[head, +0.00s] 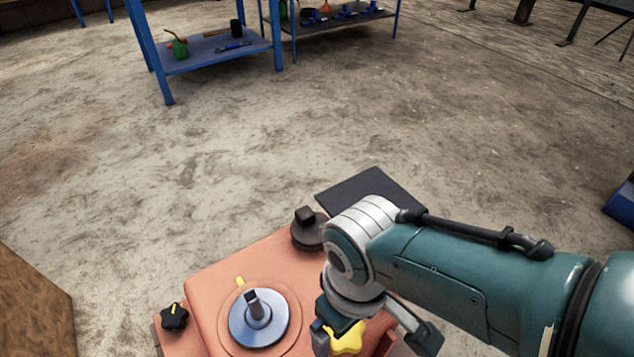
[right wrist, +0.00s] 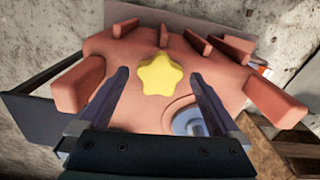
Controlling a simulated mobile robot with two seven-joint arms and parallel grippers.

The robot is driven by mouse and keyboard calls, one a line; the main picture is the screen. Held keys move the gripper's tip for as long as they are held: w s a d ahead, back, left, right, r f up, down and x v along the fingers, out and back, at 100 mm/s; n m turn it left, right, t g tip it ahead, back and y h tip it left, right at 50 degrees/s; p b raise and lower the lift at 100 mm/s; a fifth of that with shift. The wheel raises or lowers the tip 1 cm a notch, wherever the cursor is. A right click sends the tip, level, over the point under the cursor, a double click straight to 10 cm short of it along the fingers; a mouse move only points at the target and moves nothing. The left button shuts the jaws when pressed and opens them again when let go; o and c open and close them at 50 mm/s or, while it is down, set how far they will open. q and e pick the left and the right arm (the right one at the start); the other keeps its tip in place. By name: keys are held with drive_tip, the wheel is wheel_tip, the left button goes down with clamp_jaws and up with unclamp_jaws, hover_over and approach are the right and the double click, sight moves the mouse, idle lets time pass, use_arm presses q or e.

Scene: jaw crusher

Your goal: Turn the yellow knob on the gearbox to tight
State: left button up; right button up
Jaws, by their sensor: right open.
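The gearbox (head: 225,283) is an orange-red housing at the bottom of the head view; its ribbed casing also shows in the right wrist view (right wrist: 110,50). The yellow knob (head: 347,338) is star-shaped and partly hidden by my right gripper in the head view. In the right wrist view the yellow knob (right wrist: 161,75) shows whole. My right gripper (right wrist: 158,76) is open, with one fingertip on each side of the knob in that view and a visible gap on both sides. I cannot tell how far the fingertips are above it. My left gripper is not in view.
On the gearbox are a round metal disc (head: 263,322) with a dark stub, a black star knob (head: 174,317) and a black cap (head: 306,230). A dark plate (head: 365,187) lies behind. A brown block (head: 32,305) stands left. Blue shelves (head: 215,48) are far off across open floor.

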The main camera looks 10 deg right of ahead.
wheel_tip(320, 180, up, 10)
drive_tip(key=p, duration=0.8)
drive_tip(key=shift+f, duration=0.25)
wheel_tip(320, 180, up, 13)
drive_tip(key=y+p, duration=0.1)
drive_tip(key=p, duration=1.1)
hover_over(345, 349)
drive_tip(key=s+d+r+m+t+p, duration=0.1)
drive_tip(key=s+d+r+p, duration=0.2)
drive_tip(key=r+p, duration=1)
drive_tip(key=s+d+r+m+t+p, duration=0.1)
drive_tip(key=s+d+r+p, duration=0.45)
drive_tip(key=r, duration=1.25)
drive_tip(key=s+d+r+m+t+p, duration=0.1)
drive_tip(key=d+r+t+p, duration=0.1)
drive_tip(key=r+p, duration=1.2)
wheel_tip(345, 349, up, 36)
drive_tip(key=p, duration=3.2)
drive_tip(key=shift+a+r+h+p, duration=0.25)
drive_tip(key=shift+a+h+p, duration=0.05)
drive_tip(key=shift+h+p, duration=0.1)
drive_tip(key=shift+w, duration=0.1)
